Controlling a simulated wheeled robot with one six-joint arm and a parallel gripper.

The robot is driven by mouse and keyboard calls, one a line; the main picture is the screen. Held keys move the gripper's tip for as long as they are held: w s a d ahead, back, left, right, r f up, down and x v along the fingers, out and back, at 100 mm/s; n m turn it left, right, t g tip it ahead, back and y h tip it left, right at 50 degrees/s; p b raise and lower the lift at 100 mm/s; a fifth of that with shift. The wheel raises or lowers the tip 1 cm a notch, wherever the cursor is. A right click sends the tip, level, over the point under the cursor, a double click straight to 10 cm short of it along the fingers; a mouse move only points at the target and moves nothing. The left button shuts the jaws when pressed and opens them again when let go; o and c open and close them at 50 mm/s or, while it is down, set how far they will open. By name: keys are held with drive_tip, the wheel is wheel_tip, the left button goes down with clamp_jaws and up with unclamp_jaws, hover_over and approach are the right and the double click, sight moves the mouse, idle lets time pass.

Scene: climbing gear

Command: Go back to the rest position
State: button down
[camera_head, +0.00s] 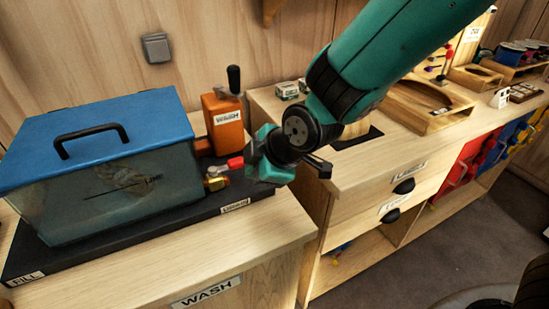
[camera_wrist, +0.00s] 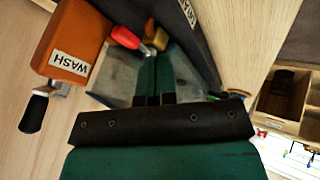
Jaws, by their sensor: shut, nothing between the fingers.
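My gripper (camera_head: 264,160) hangs at the end of my teal arm in the head view, just right of a red-handled valve (camera_head: 235,163) at the wash tank's right end. In the wrist view its teal fingers (camera_wrist: 160,70) are shut with nothing between them. The red valve handle (camera_wrist: 124,37) and its brass body show beyond the fingertips. The gripper looks close to the valve; whether it touches cannot be told. The wash tank (camera_head: 130,195) has a blue lid with a black handle and clear walls; something coiled shows dimly inside.
An orange WASH box (camera_head: 223,125) with a black lever stands behind the valve; it also shows in the wrist view (camera_wrist: 72,42). A black tray (camera_head: 100,240) lies under the tank. Right is a wooden drawer counter (camera_head: 365,170) with wooden trays, and red and blue bins (camera_head: 480,155).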

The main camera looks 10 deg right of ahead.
drive_tip(key=s+d+r+m+g, duration=0.1)
drive_tip(key=s+d+r+m, duration=0.2)
drive_tip(key=s, duration=0.3)
drive_tip(key=s+d+r+m+g, duration=0.2)
drive_tip(key=s+d+r+m, duration=0.2)
drive_tip(key=s, duration=0.3)
drive_tip(key=s+d+r+m+g+h, duration=0.1)
drive_tip(key=s+d+r+m+g, duration=0.1)
drive_tip(key=s, duration=0.4)
drive_tip(key=shift+s+d+r+m, duration=0.2)
drive_tip(key=shift+d+r+m, duration=0.6)
drive_tip(key=shift+d+m, duration=0.2)
